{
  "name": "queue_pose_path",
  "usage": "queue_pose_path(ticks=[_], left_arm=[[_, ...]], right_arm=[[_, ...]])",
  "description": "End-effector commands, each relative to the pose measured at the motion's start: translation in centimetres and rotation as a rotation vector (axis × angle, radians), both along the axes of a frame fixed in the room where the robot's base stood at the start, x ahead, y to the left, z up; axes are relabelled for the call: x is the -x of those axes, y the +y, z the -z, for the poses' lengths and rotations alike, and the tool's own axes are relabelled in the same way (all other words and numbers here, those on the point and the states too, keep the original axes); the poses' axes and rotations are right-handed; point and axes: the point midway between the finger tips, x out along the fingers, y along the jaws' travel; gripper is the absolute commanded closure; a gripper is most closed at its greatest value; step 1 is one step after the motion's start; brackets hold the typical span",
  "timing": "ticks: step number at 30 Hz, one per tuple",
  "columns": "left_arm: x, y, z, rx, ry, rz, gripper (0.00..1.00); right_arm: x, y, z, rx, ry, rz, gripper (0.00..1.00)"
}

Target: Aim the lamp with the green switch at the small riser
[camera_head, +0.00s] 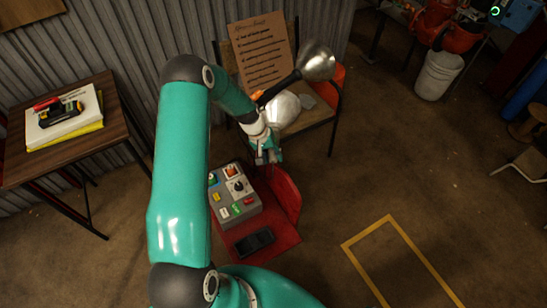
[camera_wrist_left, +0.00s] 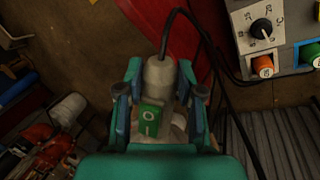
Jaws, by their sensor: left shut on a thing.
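My left gripper (camera_head: 267,153) is shut on a pale lamp body, with one finger on each side of it, in the left wrist view (camera_wrist_left: 160,82). A green switch (camera_wrist_left: 149,122) marked O and I sits on this lamp, and a black cable runs up from it. In the head view a silver lamp shade (camera_head: 284,111) shows right behind this gripper. A second lamp with a silver shade (camera_head: 316,61) and a dark and orange handle is at the chair behind. I cannot pick out the small riser. My right gripper is not in view.
A grey control box (camera_head: 232,205) and a black flat object (camera_head: 254,242) are on a red seat close by. A wooden table (camera_head: 100,148) stands left. A lettered board (camera_head: 262,50) leans behind. A white bucket (camera_head: 438,75) stands back right. The floor right is clear around a yellow outline (camera_head: 389,219).

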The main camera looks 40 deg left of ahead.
Motion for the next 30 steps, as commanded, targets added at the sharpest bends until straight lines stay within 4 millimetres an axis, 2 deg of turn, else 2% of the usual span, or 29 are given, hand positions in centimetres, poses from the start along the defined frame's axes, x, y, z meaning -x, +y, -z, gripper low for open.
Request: queue_pose_path(ticks=[1,6,17,18,21,22,30], left_arm=[[0.1,0.4,0.6,-0.002,-0.004,0.032,1.00],[0.6,1.1,0.4,-0.001,-0.003,0.157,1.00],[0.8,1.2,0.0,0.000,-0.001,0.190,1.00],[0.8,1.2,0.0,0.000,-0.001,0.190,0.58],[0.8,1.2,0.0,0.000,-0.001,0.190,0.42],[0.8,1.2,0.0,0.000,-0.001,0.190,0.37],[0.7,1.1,0.0,0.001,-0.001,0.189,0.37]], right_arm=[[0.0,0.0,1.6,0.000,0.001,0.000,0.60],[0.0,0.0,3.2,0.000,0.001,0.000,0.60],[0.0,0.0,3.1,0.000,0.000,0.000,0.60],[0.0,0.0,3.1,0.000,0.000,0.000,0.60],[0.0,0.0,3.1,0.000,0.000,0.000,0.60],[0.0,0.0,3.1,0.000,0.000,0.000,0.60],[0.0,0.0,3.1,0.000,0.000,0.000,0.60]])
